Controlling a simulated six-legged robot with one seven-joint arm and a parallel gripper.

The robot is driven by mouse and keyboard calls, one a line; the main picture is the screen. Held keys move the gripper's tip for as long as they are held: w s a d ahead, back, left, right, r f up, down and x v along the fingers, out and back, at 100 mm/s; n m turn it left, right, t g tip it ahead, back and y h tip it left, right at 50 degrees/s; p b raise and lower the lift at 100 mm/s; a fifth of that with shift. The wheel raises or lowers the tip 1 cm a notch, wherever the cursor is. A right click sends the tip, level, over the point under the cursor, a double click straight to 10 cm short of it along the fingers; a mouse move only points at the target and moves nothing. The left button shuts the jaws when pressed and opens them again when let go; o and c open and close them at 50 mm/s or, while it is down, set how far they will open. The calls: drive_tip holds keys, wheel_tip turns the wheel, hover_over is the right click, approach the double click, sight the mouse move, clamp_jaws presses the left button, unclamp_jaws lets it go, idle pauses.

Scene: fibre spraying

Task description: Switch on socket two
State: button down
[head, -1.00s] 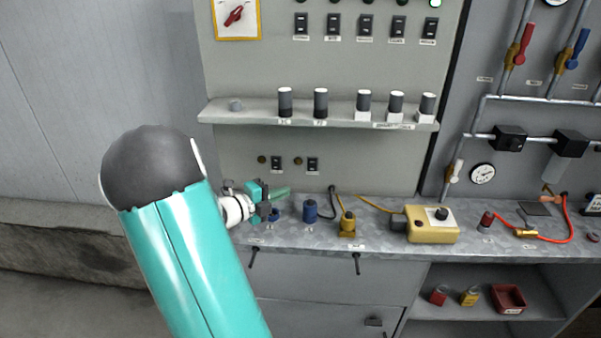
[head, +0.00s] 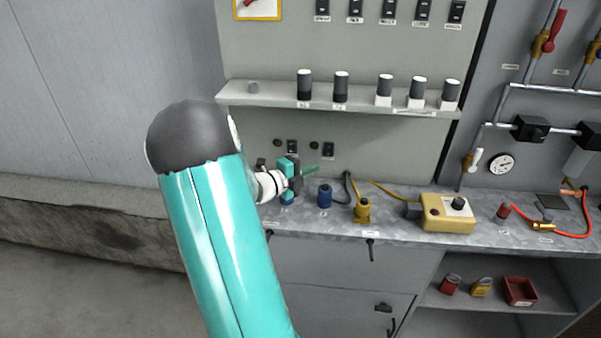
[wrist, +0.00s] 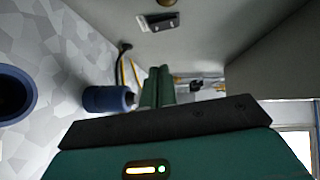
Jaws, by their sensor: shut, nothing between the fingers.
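Two black rocker switches sit low on the grey panel above the bench, a left switch (head: 291,147) and a right switch (head: 328,150). Each has a small brown round fitting to its left. I cannot read which one is socket two, nor whether either is on. My gripper (head: 313,170) is shut and empty, its green fingers pointing right, just below the switches and apart from them. In the wrist view the closed fingertips (wrist: 159,73) point forward, and one switch (wrist: 161,22) shows above them on the panel, untouched.
A blue plug (head: 325,195) and a yellow one (head: 362,209) stand on the metal bench close to my gripper. A yellow box (head: 447,212) lies further right. A shelf (head: 360,96) with several cylinders overhangs the switches.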

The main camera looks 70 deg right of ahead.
sight(330, 156)
drive_tip(key=d, duration=0.2)
drive_tip(key=s+d, duration=0.1)
drive_tip(key=d, duration=0.1)
drive_tip(key=d+f, duration=0.1)
drive_tip(key=d, duration=0.2)
drive_tip(key=shift+s, duration=0.15)
drive_tip(key=shift+d, duration=0.1)
drive_tip(key=shift+d+f+h, duration=0.1)
drive_tip(key=shift+d+h, duration=0.1)
drive_tip(key=shift+h, duration=0.1)
drive_tip(key=shift+w+a, duration=0.15)
drive_tip(key=shift+w, duration=0.05)
